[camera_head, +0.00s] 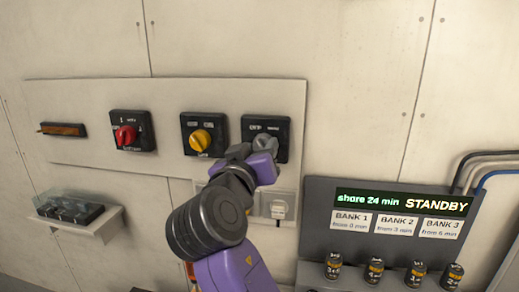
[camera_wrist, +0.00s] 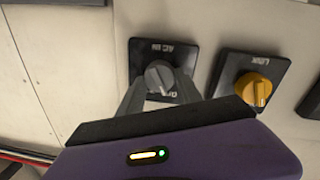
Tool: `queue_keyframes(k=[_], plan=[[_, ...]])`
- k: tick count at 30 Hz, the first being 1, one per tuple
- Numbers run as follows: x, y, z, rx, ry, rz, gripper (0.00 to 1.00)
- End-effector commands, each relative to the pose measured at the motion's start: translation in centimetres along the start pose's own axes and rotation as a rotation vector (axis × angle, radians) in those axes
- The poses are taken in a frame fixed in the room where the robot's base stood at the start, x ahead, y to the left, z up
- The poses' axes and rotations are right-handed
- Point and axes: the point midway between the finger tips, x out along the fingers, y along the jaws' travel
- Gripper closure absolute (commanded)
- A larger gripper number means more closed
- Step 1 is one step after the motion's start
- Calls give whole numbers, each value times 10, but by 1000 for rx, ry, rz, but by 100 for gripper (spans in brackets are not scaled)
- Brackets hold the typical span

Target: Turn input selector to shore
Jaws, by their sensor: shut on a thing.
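The input selector is a grey rotary knob (camera_wrist: 160,77) on a black square plate, upside down in the wrist view with lettering that looks like "AC IN". It also shows in the head view as the rightmost switch (camera_head: 265,141) on the pale wall panel, partly covered by my gripper. My gripper (camera_wrist: 160,95) has its two grey fingers on either side of the knob, shut on it. In the head view my purple gripper (camera_head: 262,160) reaches up to this switch. The knob's pointer direction and position labels are too small and covered to read surely.
A yellow knob (camera_head: 201,140) and a red knob (camera_head: 126,136) sit on black plates to the left. A socket with a white plug (camera_head: 279,209) is below. A display board reading "STANDBY" (camera_head: 436,205) stands at right, with several small cylinders below. A shelf (camera_head: 84,222) is at left.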

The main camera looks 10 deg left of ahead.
Motion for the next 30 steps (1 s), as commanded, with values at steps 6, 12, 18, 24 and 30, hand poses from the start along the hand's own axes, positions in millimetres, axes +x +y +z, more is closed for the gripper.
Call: queue_keyframes(k=[6, 12, 18, 24, 30], plan=[[0, -1, 1, 21, -1, -1, 99], [-1, -2, 3, 108, -7, -4, 99], [-1, -2, 4, 263, -18, -7, 99], [-1, -1, 4, 452, -31, -13, 99], [-1, 0, 3, 641, -45, -17, 99]])
